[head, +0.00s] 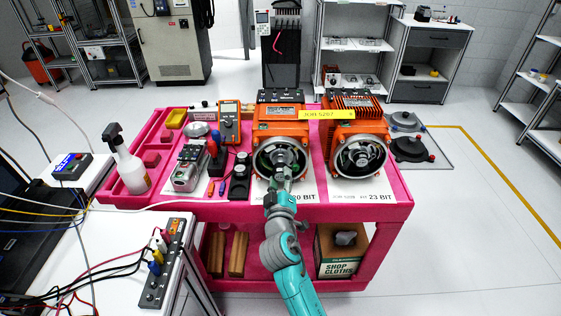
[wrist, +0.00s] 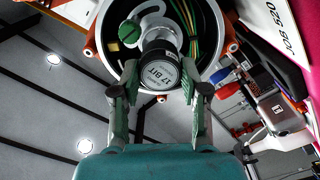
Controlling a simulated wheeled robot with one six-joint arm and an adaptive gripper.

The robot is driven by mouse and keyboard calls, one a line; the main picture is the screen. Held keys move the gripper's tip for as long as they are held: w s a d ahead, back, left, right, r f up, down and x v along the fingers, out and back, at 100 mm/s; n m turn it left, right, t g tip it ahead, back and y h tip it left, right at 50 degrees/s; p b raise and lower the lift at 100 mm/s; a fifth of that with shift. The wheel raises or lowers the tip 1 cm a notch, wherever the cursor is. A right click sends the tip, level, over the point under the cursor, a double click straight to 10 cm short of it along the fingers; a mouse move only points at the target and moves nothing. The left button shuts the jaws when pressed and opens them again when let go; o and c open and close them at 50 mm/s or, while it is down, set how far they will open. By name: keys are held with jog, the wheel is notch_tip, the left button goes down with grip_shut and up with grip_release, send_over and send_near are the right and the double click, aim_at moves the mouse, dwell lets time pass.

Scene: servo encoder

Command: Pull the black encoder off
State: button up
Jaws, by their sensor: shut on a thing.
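The black encoder (wrist: 158,70), a round cap with a pale "17 BIT" label, sits at the open round end of the left orange servo motor (head: 283,128). My gripper (wrist: 154,88) is shut on it, with one finger at each side of the cap. In the head view my gripper (head: 281,180) reaches into the left motor's opening and hides most of the encoder. In the wrist view a green round part (wrist: 130,33) and green and yellow wires (wrist: 190,25) show behind the encoder. I cannot tell whether the encoder is still seated.
The motor stands on a pink cart (head: 385,208). A second orange motor (head: 356,135) stands close to the right. A multimeter (head: 230,122), a black dial block (head: 240,177) and a spray bottle (head: 130,165) are to the left. A white bench (head: 110,240) with cables is at front left.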

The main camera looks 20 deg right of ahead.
jog(key=shift+v, duration=2.2)
